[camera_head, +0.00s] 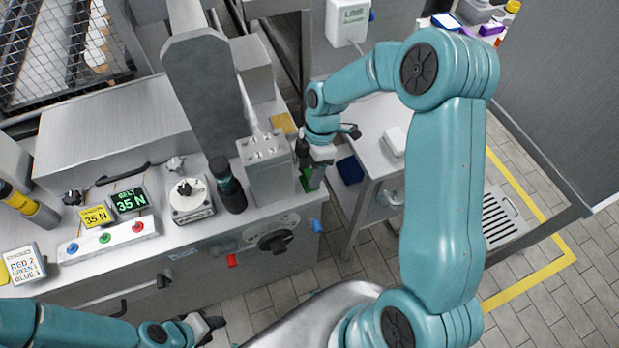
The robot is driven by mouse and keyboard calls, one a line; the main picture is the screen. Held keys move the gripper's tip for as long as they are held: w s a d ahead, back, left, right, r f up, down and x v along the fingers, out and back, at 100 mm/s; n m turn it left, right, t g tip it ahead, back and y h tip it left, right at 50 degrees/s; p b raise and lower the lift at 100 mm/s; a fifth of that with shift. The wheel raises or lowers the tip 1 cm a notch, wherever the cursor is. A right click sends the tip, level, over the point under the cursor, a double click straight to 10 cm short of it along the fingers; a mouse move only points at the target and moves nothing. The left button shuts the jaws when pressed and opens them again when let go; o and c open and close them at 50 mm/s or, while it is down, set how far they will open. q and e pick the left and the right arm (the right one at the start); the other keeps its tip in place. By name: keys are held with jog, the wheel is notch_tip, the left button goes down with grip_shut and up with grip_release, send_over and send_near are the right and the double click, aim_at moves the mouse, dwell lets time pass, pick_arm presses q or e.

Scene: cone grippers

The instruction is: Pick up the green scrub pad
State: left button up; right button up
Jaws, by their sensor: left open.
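The green scrub pad (306,181) is a small dark green piece at the right end of the grey counter, beside a metal block. My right gripper (312,167) is at the pad, with its arm reaching in from the right. Its fingers partly cover the pad, and I cannot tell whether they are closed on it or only beside it. My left gripper (214,323) is open and empty, low in front of the counter, far from the pad.
A metal block (268,172) and a dark cylinder (229,186) stand left of the pad. A button panel (107,238) and a dial box (190,199) are further left. A lower side table (372,160) with a white item (393,141) is to the right.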

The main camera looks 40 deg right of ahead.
notch_tip(320, 180, up, 20)
jog(key=shift+r, duration=0.1)
dwell(0.5)
jog(key=shift+o, duration=0.5)
